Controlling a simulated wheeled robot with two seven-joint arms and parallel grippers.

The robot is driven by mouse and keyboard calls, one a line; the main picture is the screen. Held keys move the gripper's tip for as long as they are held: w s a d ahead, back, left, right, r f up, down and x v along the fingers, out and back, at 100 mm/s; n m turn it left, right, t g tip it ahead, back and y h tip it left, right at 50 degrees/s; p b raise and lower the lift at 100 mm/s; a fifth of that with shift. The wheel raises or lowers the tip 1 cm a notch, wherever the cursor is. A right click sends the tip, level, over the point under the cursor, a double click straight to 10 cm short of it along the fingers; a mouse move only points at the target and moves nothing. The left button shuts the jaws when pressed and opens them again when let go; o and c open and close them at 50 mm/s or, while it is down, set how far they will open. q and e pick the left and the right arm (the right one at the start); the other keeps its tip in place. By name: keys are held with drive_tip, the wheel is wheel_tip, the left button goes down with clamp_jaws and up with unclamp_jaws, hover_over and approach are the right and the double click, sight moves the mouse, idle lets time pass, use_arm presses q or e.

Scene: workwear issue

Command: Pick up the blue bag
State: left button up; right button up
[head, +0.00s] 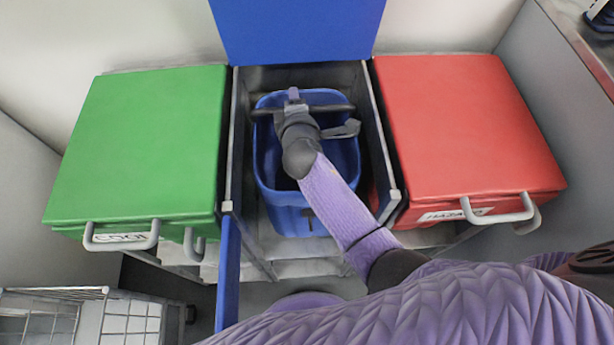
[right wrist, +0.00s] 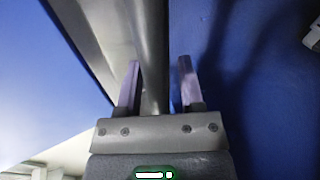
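The blue bag (head: 285,214) looks like an open-topped blue tub and stands in the middle compartment, with a dark grey bar handle (head: 335,107) across its top. My right gripper (head: 293,97) reaches down over the bag at this handle. In the right wrist view, the two purple fingers of my right gripper (right wrist: 158,88) stand apart on either side of a grey bar (right wrist: 153,50). A gap shows between the bar and the right-hand finger, so the gripper is open around it. My forearm hides part of the bag's inside. My left gripper is not in view.
A green-lidded box (head: 145,145) stands on the left and a red-lidded box (head: 470,130) on the right, both with grey handles. A blue lid (head: 295,30) stands raised behind the bag. Grey compartment walls (head: 380,140) flank the bag closely. A wire basket (head: 50,318) is at the lower left.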

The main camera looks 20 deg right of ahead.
clamp_jaws()
idle(0.5)
idle(0.3)
idle(0.3)
